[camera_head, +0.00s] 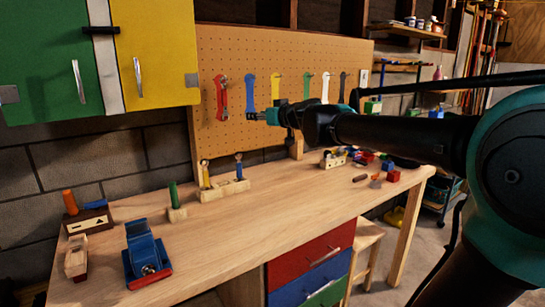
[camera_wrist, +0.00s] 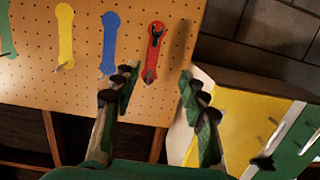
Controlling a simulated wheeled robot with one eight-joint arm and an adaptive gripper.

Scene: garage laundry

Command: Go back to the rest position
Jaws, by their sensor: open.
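My gripper (camera_head: 262,116) is at the end of my arm, which reaches in from the right above the workbench (camera_head: 235,223). It is in front of the pegboard (camera_head: 260,62), just below the blue tool shape. In the wrist view my gripper (camera_wrist: 158,78) has its two fingers spread apart, with nothing between them. The red tool shape (camera_wrist: 154,55) hangs on the pegboard beyond the fingers, with a dark tool on it. It also shows in the head view (camera_head: 221,100), left of my gripper.
A green and yellow cabinet (camera_head: 155,50) hangs at the upper left. A blue and red vise-like item (camera_head: 146,258) and wooden holders (camera_head: 225,187) stand on the bench. Small blocks (camera_head: 393,176) lie at its right end. A stool (camera_head: 368,238) stands beside the drawers (camera_head: 311,252). The bench's front middle is clear.

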